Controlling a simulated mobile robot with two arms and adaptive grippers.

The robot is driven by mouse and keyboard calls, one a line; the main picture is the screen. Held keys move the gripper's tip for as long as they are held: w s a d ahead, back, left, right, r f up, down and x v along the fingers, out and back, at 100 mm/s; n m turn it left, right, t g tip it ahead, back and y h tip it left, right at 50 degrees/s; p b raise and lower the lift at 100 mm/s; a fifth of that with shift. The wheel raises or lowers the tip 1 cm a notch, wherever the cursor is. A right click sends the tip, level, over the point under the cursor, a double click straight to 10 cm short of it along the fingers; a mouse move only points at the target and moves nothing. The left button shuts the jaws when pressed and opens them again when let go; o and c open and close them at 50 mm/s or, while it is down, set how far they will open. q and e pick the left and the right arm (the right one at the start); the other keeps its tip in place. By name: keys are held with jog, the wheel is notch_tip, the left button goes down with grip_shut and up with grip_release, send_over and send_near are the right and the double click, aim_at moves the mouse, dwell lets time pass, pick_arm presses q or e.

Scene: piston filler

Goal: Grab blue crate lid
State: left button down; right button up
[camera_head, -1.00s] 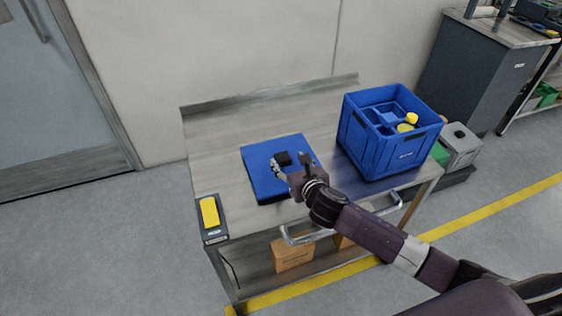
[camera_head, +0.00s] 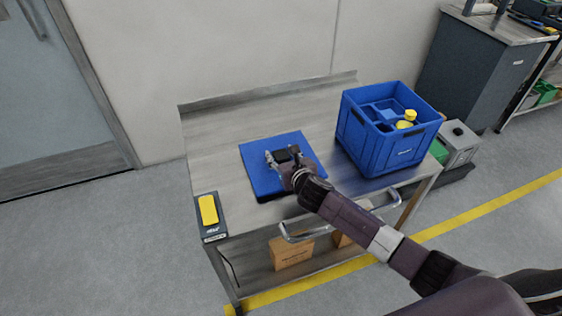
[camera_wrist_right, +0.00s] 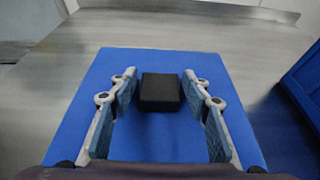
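The blue crate lid (camera_head: 258,176) lies flat on the cart's top, left of the blue crate. A black block-shaped handle (camera_wrist_right: 160,92) stands up from the lid's middle. My right gripper (camera_head: 284,158) is over the lid, at the black handle. In the right wrist view my right gripper (camera_wrist_right: 159,98) is open, with one finger on each side of the handle and a gap on both sides. The handle sits between the fingertips. My left gripper is not in view.
The open blue crate (camera_head: 388,150) with dividers and yellow-topped items (camera_head: 406,122) stands right of the lid. A yellow-and-dark device (camera_head: 208,211) is at the cart's left front corner. A metal push bar (camera_head: 300,234) runs along the front edge.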

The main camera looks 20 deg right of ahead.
jog(key=c, duration=1)
